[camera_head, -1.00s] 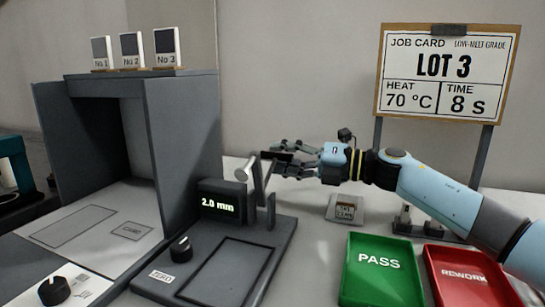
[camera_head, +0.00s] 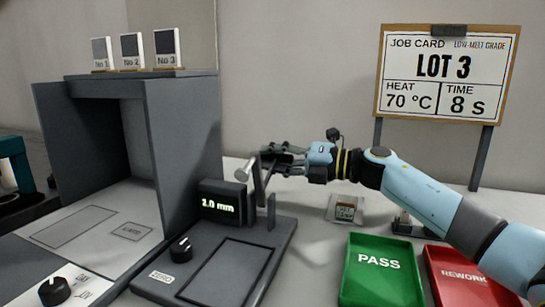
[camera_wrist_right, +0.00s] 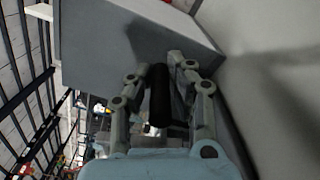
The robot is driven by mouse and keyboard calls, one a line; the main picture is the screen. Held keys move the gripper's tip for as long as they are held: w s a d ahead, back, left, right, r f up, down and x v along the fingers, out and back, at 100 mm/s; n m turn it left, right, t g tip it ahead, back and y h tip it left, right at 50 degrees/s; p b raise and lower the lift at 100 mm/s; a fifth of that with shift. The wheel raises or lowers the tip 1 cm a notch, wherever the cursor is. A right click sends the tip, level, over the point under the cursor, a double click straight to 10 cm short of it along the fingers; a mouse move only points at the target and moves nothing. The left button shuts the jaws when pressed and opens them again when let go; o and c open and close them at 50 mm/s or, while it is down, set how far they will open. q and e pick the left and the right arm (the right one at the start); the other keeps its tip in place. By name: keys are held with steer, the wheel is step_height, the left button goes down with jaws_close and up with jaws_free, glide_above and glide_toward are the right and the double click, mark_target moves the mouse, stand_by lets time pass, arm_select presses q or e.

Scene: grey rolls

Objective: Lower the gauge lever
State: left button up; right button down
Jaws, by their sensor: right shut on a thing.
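The gauge (camera_head: 225,265) stands on the bench in the middle of the head view, with a small display (camera_head: 222,204) that seems to read 2.0 or 1.0 mm, slightly blurred. Its lever (camera_head: 258,180) rises beside the display. My right gripper (camera_head: 270,158) reaches in from the right and is shut at the lever's upper end. In the right wrist view a dark cylindrical handle (camera_wrist_right: 159,95) sits between the two fingers. The fingers partly hide the lever's top in the head view. My left gripper is not in view.
A grey box-like booth (camera_head: 183,135) stands left of the gauge, with three numbered cards (camera_head: 131,50) on top. A green PASS tray (camera_head: 380,268) and a red REWORK tray (camera_head: 465,278) lie to the right. A job card (camera_head: 445,75) stands behind. A small labelled block (camera_head: 345,209) sits behind the trays.

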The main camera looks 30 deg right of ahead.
mark_target(254, 158)
stand_by(0.3)
steer(key=s+a+r+n, duration=0.4)
steer(key=s+a+n, duration=0.4)
steer(key=n, duration=0.4)
steer(key=shift+s+a, duration=0.15)
steer(key=shift+a, duration=0.5)
steer(key=shift+f, duration=0.2)
stand_by(0.3)
steer(key=c, duration=1.2)
jaws_free()
steer(key=shift+r, duration=0.1)
steer(key=shift+c, duration=0.2)
steer(key=shift+s+d, duration=0.1)
